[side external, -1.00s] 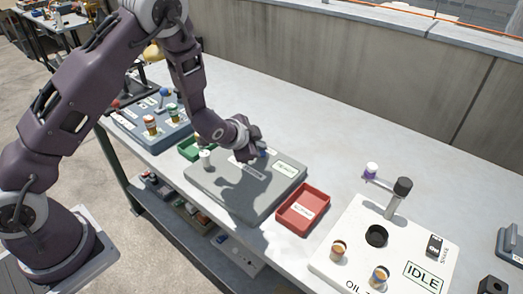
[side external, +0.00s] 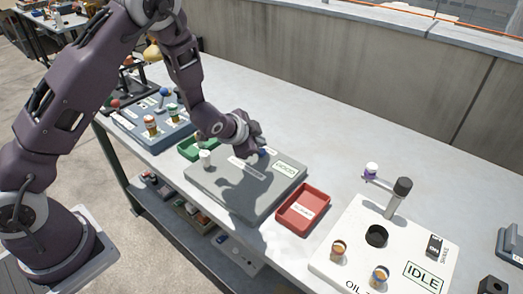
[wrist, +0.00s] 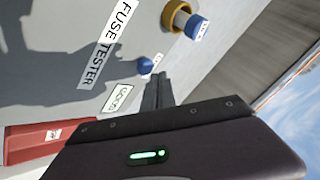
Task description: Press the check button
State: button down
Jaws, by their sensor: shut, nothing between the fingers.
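The grey fuse tester (side external: 222,190) lies on the bench, and its face fills the upper left of the wrist view (wrist: 60,65). A small round blue button (wrist: 145,66) stands on it beside a small white label whose word is too small to read surely. It also shows in the side view (side external: 262,153), partly behind my gripper. My gripper (side external: 258,150) is shut and empty, over the tester's far side. In the wrist view its fingertips (wrist: 158,78) appear very close to the blue button; I cannot tell whether they touch it.
A brown ring with a blue part (wrist: 174,14) stands near the button. A white IDLE machine (side external: 350,235) stands farther right.

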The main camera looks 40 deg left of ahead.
jog(key=shift+r, duration=0.2)
jog(key=shift+r, duration=2.4)
jog(key=shift+r, duration=0.25)
jog(key=s+r+n+g, duration=0.2)
jog(key=s+r+n, duration=0.3)
jog(key=s+r, duration=1.05)
jog(key=s+d+r+n+g+h, duration=0.1)
jog(key=s+n, duration=0.1)
jog(key=s, duration=1.7)
jog(key=shift+s+r+n+g, duration=0.2)
jog(key=shift+s+n+g, duration=0.1)
jog(key=shift+s+n, duration=0.1)
